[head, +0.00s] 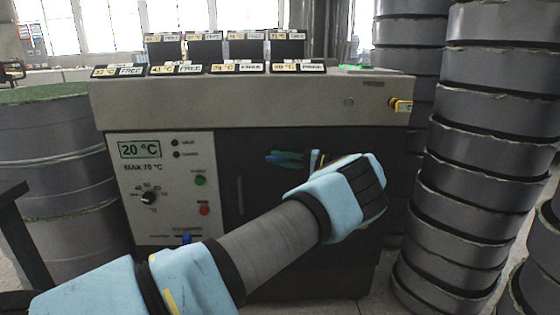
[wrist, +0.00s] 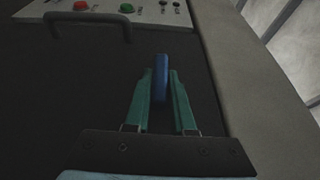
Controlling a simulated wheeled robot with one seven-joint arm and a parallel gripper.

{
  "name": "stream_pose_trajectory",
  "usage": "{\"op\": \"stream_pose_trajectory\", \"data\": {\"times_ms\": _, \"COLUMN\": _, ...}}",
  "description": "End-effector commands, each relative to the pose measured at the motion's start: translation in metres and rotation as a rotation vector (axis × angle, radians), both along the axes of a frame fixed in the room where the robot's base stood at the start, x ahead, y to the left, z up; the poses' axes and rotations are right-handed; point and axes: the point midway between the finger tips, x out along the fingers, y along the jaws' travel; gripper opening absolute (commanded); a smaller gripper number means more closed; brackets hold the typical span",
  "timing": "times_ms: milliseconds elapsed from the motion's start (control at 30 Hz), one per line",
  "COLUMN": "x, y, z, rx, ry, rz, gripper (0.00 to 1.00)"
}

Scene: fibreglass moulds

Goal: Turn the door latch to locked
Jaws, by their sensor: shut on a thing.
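The door latch, a blue bar (wrist: 160,72), shows in the wrist view on the dark door (wrist: 85,95) of the grey cabinet. My gripper (wrist: 159,88) has its two green fingers on either side of the bar and is shut on it. The bar sticks out past the fingertips. In the head view my gripper (head: 286,158) reaches the upper part of the door, and the bar there is mostly hidden by the fingers. The locked and unlocked marks of the latch cannot be made out.
A door handle (wrist: 92,18) stands out from the door. A control panel (head: 163,190) with a 20 °C display is left of the door. A yellow fitting (head: 401,105) juts from the cabinet's right. Tall stacks of grey round moulds (head: 480,120) stand close on the right.

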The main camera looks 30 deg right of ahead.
Motion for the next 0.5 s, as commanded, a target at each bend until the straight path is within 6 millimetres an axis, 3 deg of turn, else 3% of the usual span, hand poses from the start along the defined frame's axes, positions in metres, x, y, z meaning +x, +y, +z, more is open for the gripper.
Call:
{"op": "stream_pose_trajectory", "data": {"times_ms": 133, "x": 0.0003, "y": 0.0006, "z": -0.0007, "rx": 0.002, "ry": 0.001, "rz": 0.001, "gripper": 0.0}}
{"op": "stream_pose_trajectory", "data": {"times_ms": 167, "x": 0.0003, "y": 0.0006, "z": -0.0007, "rx": 0.002, "ry": 0.001, "rz": 0.001, "gripper": 0.26}}
{"op": "stream_pose_trajectory", "data": {"times_ms": 400, "x": 0.0002, "y": 0.0005, "z": -0.0005, "rx": 0.001, "ry": 0.001, "rz": 0.001, "gripper": 0.53}}
{"op": "stream_pose_trajectory", "data": {"times_ms": 500, "x": 0.0002, "y": 0.0003, "z": -0.0004, "rx": 0.001, "ry": 0.001, "rz": 0.001, "gripper": 0.53}}
